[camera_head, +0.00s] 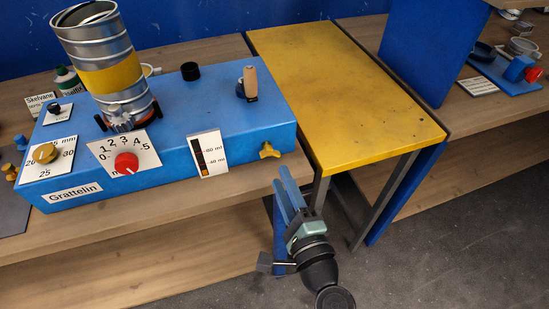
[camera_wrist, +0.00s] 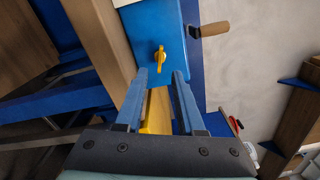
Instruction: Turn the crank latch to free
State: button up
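A blue machine box (camera_head: 226,118) labelled Grattelin stands on the wooden bench. A small yellow latch-like handle (camera_head: 269,150) sits on its right end; it also shows in the wrist view (camera_wrist: 160,58), its bar close to upright there. A crank with a wooden grip (camera_head: 250,78) stands on the box top; its grip shows in the wrist view (camera_wrist: 212,29). I cannot tell for certain which is the crank latch. My gripper (camera_head: 281,177) is open and empty. It is below the yellow handle, apart from it, with the fingers pointing towards it.
A ribbed metal duct (camera_head: 93,50) with a yellow band stands on the box's left. Red dial (camera_head: 127,163) and gauge (camera_head: 209,154) are on the front. A yellow-topped table (camera_head: 340,85) stands close on the right. The floor in front is clear.

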aim_at(272, 158)
jog(key=shift+x, duration=2.75)
grip_shut()
